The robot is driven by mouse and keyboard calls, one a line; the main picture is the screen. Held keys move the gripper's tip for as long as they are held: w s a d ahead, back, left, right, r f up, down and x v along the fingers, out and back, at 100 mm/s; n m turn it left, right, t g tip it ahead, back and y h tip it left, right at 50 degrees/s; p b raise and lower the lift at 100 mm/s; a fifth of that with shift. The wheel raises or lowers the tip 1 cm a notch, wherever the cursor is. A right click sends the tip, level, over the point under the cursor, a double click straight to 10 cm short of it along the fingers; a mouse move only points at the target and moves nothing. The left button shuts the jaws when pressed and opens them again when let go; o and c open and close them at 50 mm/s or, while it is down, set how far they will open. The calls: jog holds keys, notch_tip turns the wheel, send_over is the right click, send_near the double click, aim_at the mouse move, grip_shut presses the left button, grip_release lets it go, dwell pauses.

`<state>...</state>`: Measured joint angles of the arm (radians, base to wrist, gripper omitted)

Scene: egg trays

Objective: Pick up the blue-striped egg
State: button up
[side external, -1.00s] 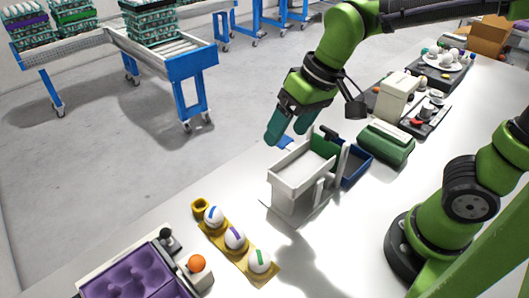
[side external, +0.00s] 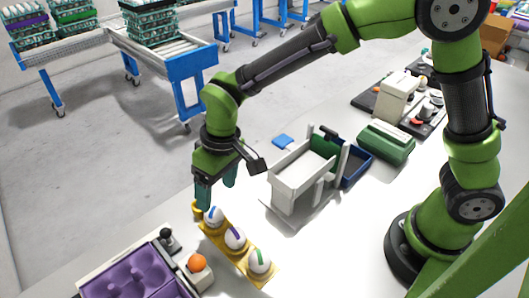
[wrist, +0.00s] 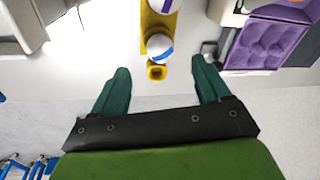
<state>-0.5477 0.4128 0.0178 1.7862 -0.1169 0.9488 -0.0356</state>
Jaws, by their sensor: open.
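The blue-striped egg (side external: 214,215) is white with a blue band and sits in the end cup of a yellow holder (side external: 240,270), beside a purple-striped egg (side external: 235,238) and a green-striped egg (side external: 260,261). My gripper (side external: 215,198) is pointing down, open and empty, just above and behind the blue-striped egg, close to that end of the holder. In the wrist view the blue-striped egg (wrist: 160,47) lies ahead of the gap between my two teal fingers (wrist: 160,82), roughly centred between them. The purple-striped egg (wrist: 165,5) is partly cut off there.
A purple egg tray (side external: 130,272) stands at the lower left, with an orange ball-topped control (side external: 197,263) and a black knob (side external: 167,238) close by. A white and green bin unit (side external: 295,175) stands to the right. The table between is clear.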

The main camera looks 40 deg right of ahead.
aim_at(214, 209)
jog(key=f, duration=0.2)
jog(key=a+f, duration=0.1)
jog(key=f, duration=0.4)
jog(key=shift+w+a+f, duration=0.15)
jog(key=shift+w+f, duration=0.2)
jog(key=c, duration=0.8)
